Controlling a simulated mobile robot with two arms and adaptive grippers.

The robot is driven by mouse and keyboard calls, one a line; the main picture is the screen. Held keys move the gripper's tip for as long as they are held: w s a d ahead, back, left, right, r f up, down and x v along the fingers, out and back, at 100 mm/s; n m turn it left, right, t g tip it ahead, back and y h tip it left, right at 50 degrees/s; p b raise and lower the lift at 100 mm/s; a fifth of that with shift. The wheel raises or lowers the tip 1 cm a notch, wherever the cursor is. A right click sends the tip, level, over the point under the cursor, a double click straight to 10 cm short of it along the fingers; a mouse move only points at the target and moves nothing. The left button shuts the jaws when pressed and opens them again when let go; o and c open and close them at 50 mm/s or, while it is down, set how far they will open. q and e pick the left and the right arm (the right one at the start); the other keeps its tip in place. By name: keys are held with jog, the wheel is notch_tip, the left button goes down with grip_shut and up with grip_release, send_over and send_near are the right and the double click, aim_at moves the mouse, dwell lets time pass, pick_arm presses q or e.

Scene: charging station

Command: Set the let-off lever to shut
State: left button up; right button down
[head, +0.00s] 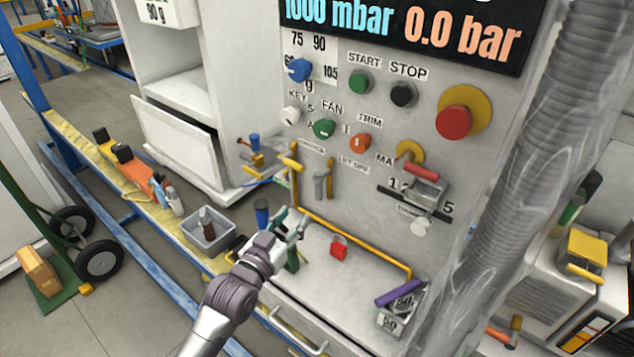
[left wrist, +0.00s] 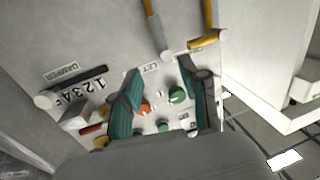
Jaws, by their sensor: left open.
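The let-off lever (head: 321,186) is a grey handle under its label on the charging station's front panel, beside a yellow lever (head: 293,178). My left gripper (head: 293,222) is open and empty, below and in front of the levers. In the left wrist view its teal fingers (left wrist: 160,72) are spread wide, with the lever's hub just beyond and between their tips. No contact shows. My right gripper is not in view.
A yellow pipe (head: 360,246) crosses below the levers. Knobs fill the panel above, including a red emergency button (head: 453,122). A ribbed hose (head: 535,150) stands at right.

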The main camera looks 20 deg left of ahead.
aim_at(317, 184)
pick_arm(q)
jog(key=w, duration=0.4)
jog(key=w+d, duration=0.1)
jog(key=w, duration=0.4)
jog(key=w+d+p, duration=0.1)
jog(key=w, duration=0.3)
jog(key=shift+w+r, duration=0.15)
jog(key=shift+w, duration=0.25)
grip_shut()
jog(key=shift+a+r, duration=0.1)
